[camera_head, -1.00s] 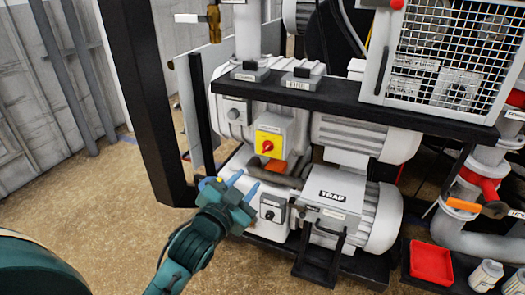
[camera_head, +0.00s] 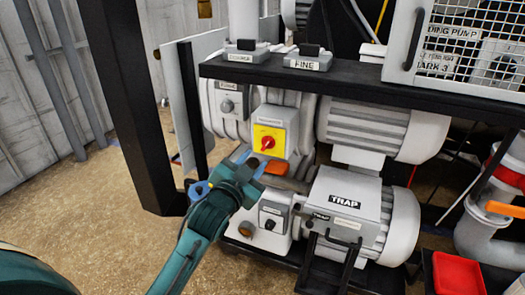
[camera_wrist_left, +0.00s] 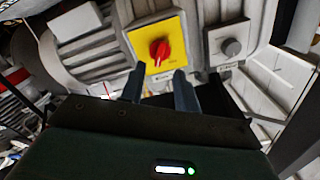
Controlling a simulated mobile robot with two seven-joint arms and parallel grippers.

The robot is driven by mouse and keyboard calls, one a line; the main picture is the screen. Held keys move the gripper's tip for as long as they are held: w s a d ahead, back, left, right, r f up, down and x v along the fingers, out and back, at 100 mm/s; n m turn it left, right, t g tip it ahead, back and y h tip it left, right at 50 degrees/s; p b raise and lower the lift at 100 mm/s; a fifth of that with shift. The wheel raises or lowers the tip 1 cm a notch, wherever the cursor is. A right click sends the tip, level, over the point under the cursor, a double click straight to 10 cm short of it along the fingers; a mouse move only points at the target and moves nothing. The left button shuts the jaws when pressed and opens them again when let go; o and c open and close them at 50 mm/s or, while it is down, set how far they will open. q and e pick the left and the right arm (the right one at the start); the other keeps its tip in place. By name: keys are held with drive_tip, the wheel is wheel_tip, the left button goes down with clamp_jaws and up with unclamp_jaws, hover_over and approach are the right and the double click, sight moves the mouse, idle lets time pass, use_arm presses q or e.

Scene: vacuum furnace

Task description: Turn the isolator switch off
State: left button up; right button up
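The isolator switch is a red rotary knob (camera_head: 267,143) on a yellow plate (camera_head: 257,131), fixed to a grey box on the pump unit. The knob (camera_wrist_left: 159,52) also shows in the left wrist view, just past my fingertips, slightly above the middle of the gap. My left gripper (camera_head: 250,158) is just below and left of the switch in the head view. In the left wrist view my left gripper (camera_wrist_left: 160,72) has its two fingers apart, with nothing between them. The fingers appear clear of the knob. My right gripper is not in view.
A black beam (camera_head: 330,88) runs above the switch, and a dark post (camera_head: 138,110) stands to the left. An orange part (camera_head: 276,167) sits just below the switch box. A grey knob (camera_wrist_left: 231,48) is beside the yellow plate. A red tray (camera_head: 458,275) is at lower right.

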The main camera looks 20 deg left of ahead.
sight(265, 147)
use_arm(q)
drive_tip(key=w, duration=0.6)
drive_tip(key=shift+w, duration=0.3)
clamp_jaws()
